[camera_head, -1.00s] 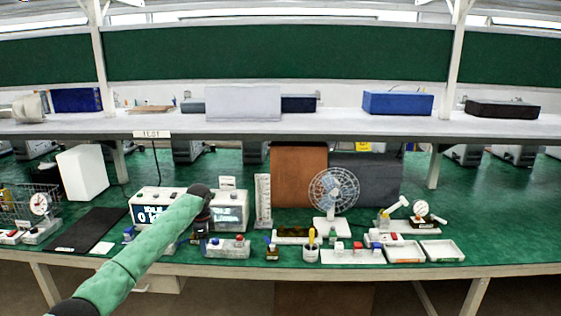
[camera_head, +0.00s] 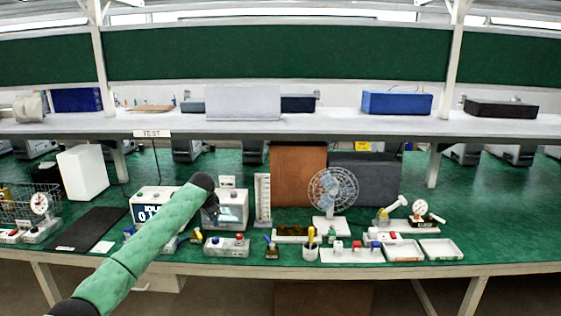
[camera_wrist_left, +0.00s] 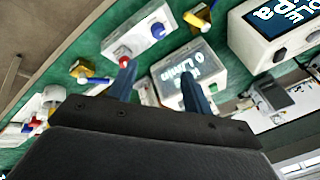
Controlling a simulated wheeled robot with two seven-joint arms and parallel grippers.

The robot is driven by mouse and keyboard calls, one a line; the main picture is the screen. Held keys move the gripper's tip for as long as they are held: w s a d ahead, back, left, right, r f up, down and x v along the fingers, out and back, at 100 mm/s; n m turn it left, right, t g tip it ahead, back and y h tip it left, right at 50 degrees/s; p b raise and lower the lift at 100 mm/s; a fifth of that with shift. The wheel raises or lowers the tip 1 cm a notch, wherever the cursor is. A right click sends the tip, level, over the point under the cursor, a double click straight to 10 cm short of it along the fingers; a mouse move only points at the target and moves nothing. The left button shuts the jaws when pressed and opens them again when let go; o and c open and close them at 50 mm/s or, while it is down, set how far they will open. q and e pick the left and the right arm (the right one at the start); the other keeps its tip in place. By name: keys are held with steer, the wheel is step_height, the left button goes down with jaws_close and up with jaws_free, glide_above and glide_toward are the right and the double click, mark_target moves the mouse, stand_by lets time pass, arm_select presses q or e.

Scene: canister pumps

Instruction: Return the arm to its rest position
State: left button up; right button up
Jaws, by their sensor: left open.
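My left arm (camera_head: 150,240) has a green sleeve and comes in from the lower left in the head view, ending at a dark wrist joint over the bench. The gripper itself is hidden there. In the left wrist view my left gripper (camera_wrist_left: 158,78) shows two blue fingers apart, with nothing held between them. Beyond the fingers is a white box with a lit screen (camera_wrist_left: 185,70). A control box with a red and a blue knob (camera_wrist_left: 140,35) lies beside it. My right gripper is in neither view.
The green bench (camera_head: 400,180) holds a white fan (camera_head: 333,200), a knob box (camera_head: 227,246), a cup with tools (camera_head: 310,250) and small trays (camera_head: 440,250). A black mat (camera_head: 90,230) lies at left. A grey shelf (camera_head: 340,127) runs above the bench.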

arm_select(q)
steer(key=w+d+r+n+t, duration=0.1)
steer(key=d+r+n+t, duration=0.15)
steer(key=r, duration=0.25)
steer(key=s+d+f+n+t, duration=0.1)
steer(key=s+d+f+t, duration=0.1)
steer(key=s+d+f, duration=0.35)
steer(key=s+f+n+g, duration=0.1)
steer(key=s+f, duration=1.1)
steer(key=f, duration=0.5)
steer(key=s+f+n+g, duration=0.2)
steer(key=s+f, duration=1.1)
steer(key=f, duration=0.4)
steer(key=s+f+g, duration=0.2)
steer(key=s+f, duration=0.6)
steer(key=s, duration=0.7)
steer(key=s+f+g, duration=0.2)
steer(key=s+f, duration=0.6)
steer(key=s, duration=0.7)
steer(key=s+f+g+h, duration=0.1)
steer(key=s+f+g, duration=0.1)
steer(key=s+f, duration=0.7)
steer(key=s+d+n, duration=0.1)
steer(key=s, duration=0.5)
steer(key=shift+s, duration=0.3)
